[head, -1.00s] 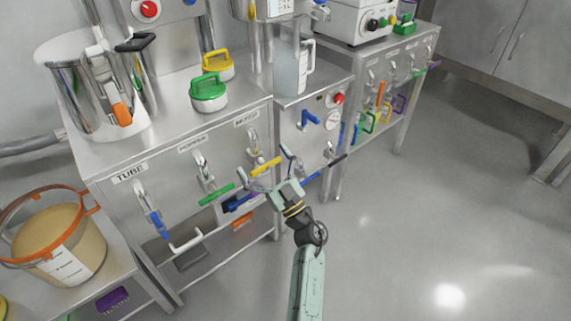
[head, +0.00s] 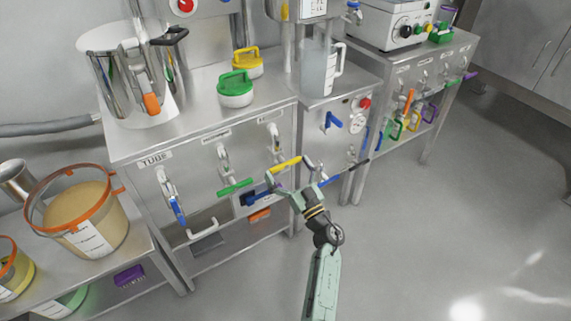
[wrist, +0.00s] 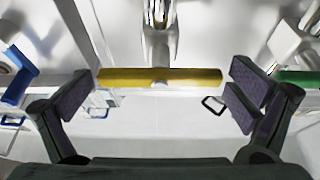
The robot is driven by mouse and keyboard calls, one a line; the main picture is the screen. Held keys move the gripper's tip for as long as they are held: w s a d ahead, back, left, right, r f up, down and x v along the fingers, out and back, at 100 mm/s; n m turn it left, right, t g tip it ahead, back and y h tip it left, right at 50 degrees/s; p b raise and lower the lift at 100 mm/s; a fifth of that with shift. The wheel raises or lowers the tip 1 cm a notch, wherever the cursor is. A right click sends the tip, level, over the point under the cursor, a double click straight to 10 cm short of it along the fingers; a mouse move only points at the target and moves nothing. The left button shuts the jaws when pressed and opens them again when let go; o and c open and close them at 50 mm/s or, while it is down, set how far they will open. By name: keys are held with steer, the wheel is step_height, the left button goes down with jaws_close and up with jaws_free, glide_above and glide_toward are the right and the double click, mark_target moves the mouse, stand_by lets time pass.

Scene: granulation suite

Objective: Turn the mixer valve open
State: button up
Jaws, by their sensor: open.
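The mixer valve is the rightmost valve on the front of the left steel cabinet, with a yellow bar handle (head: 287,163) lying roughly level. In the wrist view the yellow handle (wrist: 160,78) spans crosswise, with its metal valve body (wrist: 158,40) above it. My gripper (head: 296,172) is open in front of this valve. In the wrist view my gripper (wrist: 158,105) has one finger beyond each end of the yellow bar, with visible gaps. The fingers do not appear to touch it.
Beside it on the same panel are a green-handled valve (head: 235,187) and a blue-handled tube valve (head: 175,205). A blue handle (head: 333,121) and red button (head: 365,103) sit on the panel to the right. Open floor (head: 450,230) lies at right.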

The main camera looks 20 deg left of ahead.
steer(key=shift+w+a+r, duration=0.2)
steer(key=shift+w+a, duration=0.1)
steer(key=shift+a, duration=0.05)
steer(key=c, duration=0.9)
